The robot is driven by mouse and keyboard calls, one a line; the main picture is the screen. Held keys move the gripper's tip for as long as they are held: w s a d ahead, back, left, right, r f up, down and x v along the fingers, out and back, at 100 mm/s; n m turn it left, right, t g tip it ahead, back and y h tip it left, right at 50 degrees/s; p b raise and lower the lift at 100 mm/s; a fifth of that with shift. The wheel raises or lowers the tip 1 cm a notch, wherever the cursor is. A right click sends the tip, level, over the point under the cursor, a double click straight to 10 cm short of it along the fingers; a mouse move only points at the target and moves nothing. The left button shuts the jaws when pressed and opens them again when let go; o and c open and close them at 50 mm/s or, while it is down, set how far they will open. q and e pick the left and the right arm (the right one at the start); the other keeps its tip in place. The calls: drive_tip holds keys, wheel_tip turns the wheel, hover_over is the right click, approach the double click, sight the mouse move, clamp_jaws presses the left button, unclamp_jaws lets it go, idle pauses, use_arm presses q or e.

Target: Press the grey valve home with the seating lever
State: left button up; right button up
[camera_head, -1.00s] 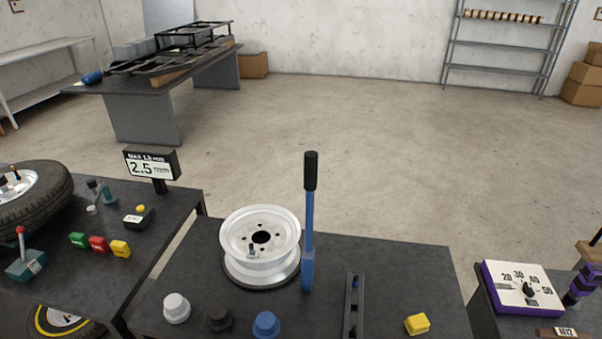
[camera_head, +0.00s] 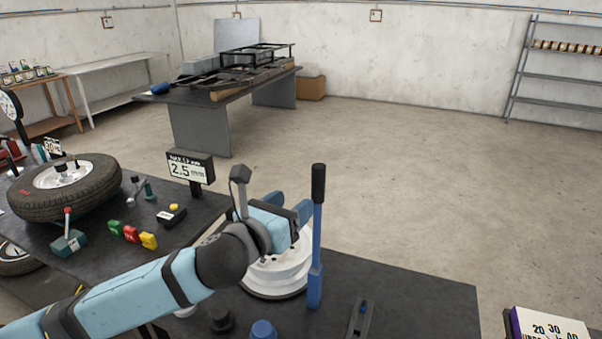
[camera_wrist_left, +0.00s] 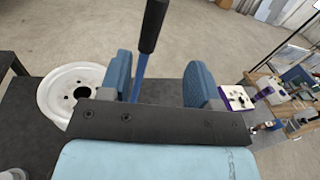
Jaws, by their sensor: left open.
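The seating lever, an upright blue bar with a black grip (camera_head: 318,184), stands beside the white wheel rim (camera_head: 270,280) on the dark bench. My left gripper (camera_head: 292,207) is open, just left of the lever's upper part in the head view. In the left wrist view the lever's black grip (camera_wrist_left: 152,28) rises beyond and between my two blue fingers (camera_wrist_left: 160,82); I see no clear contact. The rim (camera_wrist_left: 60,98) shows left of the fingers there. The grey valve is hidden behind my left arm in the head view and I cannot make it out in the wrist view.
A black knob (camera_head: 222,319), a blue knob (camera_head: 263,330) and a slotted dark bracket (camera_head: 360,318) are at the bench's front. A 2.5 mm sign (camera_head: 190,168) and a tyre (camera_head: 65,185) are on the left table. The bench's right part is clear.

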sight(322, 169)
use_arm(q)
drive_tip(key=shift+m, duration=0.4)
drive_tip(key=x, duration=0.4)
drive_tip(key=r+p+x, duration=0.1)
drive_tip(key=x, duration=0.4)
drive_tip(key=a+p+x, duration=0.1)
drive_tip(key=x, duration=0.3)
drive_tip(key=shift+w+d+r, duration=0.15)
drive_tip(key=shift+w+d, duration=0.05)
drive_tip(key=shift+w, duration=0.25)
clamp_jaws()
drive_tip(key=shift+a, duration=0.15)
